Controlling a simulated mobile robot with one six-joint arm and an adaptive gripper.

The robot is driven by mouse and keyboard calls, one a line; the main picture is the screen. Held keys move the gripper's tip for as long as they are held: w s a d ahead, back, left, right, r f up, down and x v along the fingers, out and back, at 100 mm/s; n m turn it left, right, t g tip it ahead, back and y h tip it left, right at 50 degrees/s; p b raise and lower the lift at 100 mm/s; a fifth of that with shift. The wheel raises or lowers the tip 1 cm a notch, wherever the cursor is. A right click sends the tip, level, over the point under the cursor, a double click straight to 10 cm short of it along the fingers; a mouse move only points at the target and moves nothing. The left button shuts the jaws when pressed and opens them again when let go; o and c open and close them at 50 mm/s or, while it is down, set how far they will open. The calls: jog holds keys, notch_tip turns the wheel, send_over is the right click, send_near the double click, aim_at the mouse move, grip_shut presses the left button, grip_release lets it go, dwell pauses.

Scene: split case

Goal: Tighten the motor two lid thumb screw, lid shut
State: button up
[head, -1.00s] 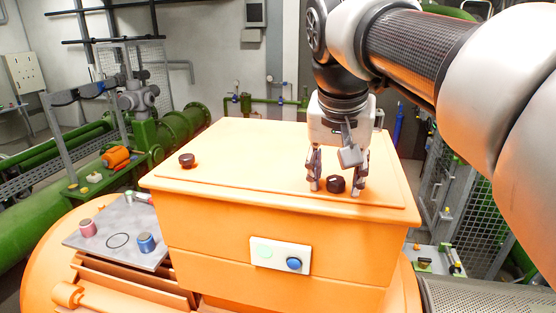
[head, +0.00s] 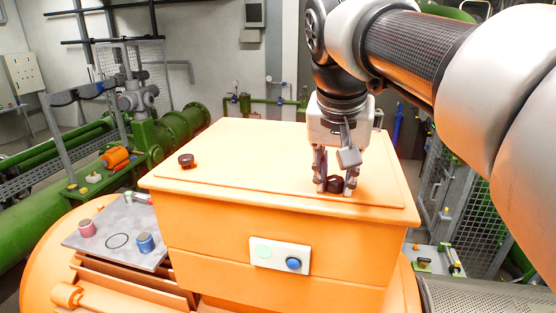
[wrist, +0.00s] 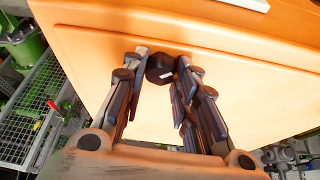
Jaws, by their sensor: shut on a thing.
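The orange motor case (head: 225,222) has its lid (head: 255,150) lying shut on top. A dark thumb screw (head: 334,184) stands at the lid's front right. My gripper (head: 335,187) points down over it and is shut on it, one finger on each side. In the wrist view the black screw head (wrist: 160,69), with a small white mark, shows between the fingertips of my gripper (wrist: 163,62). A second dark thumb screw (head: 186,160) stands at the lid's left side, apart from my gripper. The screws' shanks are hidden.
A plate with a green and a blue button (head: 280,257) is on the case front. A grey tray (head: 90,240) at the left bears a pink spool (head: 87,228), a blue spool (head: 146,243) and a dark ring. The lid's middle is clear.

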jog(key=m+p, duration=0.1)
jog(key=m, duration=0.2)
jog(key=shift+a+r+g+h, duration=0.1)
jog(key=shift+g+h, duration=0.2)
jog(key=shift+h, duration=0.1)
jog(key=shift+w+m+h+p, duration=0.1)
jog(key=shift+m+h+p, duration=0.25)
jog(key=shift+m, duration=0.45)
jog(key=o, duration=1)
jog(key=shift+o, duration=0.2)
jog(key=v, duration=1.2)
jog(key=shift+w, duration=0.2)
